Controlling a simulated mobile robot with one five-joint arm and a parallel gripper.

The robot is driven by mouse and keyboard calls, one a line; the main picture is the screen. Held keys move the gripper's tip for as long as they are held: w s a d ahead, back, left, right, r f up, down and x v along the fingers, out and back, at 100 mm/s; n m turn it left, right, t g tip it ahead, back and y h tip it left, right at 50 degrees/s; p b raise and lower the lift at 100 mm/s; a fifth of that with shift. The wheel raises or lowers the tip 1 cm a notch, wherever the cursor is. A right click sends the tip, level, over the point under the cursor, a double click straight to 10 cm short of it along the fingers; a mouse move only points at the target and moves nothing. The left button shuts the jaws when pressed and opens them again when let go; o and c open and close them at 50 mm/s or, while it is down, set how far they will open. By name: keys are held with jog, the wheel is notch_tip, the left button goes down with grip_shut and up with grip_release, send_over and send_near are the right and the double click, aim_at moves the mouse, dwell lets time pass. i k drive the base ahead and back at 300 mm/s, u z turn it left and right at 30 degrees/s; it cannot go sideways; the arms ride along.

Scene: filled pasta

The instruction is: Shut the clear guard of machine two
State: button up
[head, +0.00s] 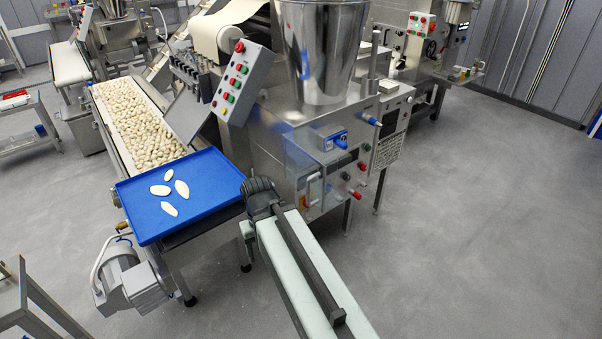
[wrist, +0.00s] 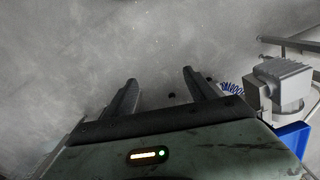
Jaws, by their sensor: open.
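The machine (head: 280,125) with the steel hopper stands at the centre of the head view. A clear, see-through panel (head: 318,152), which looks like its guard, is on the front below the hopper. Its edges are faint, and I cannot tell how far open it stands. A small blue plate (head: 336,141) shows there, its number too small to read surely. My gripper (wrist: 160,92) is open and empty in the wrist view, its two dark fingers over bare floor. My arm reaches up to the left of the guard in the head view; its fingers are not clear there.
A blue tray (head: 200,222) with several pale pieces lies on the conveyor end, left of my arm. A grey motor (head: 130,280) is below it. A tilted button panel (head: 242,82) juts out above. Floor (head: 480,220) at right is clear.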

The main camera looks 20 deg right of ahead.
aim_at(309, 179)
jog(key=u, duration=2.45)
jog(key=i, duration=0.4)
jog(key=z, duration=0.1)
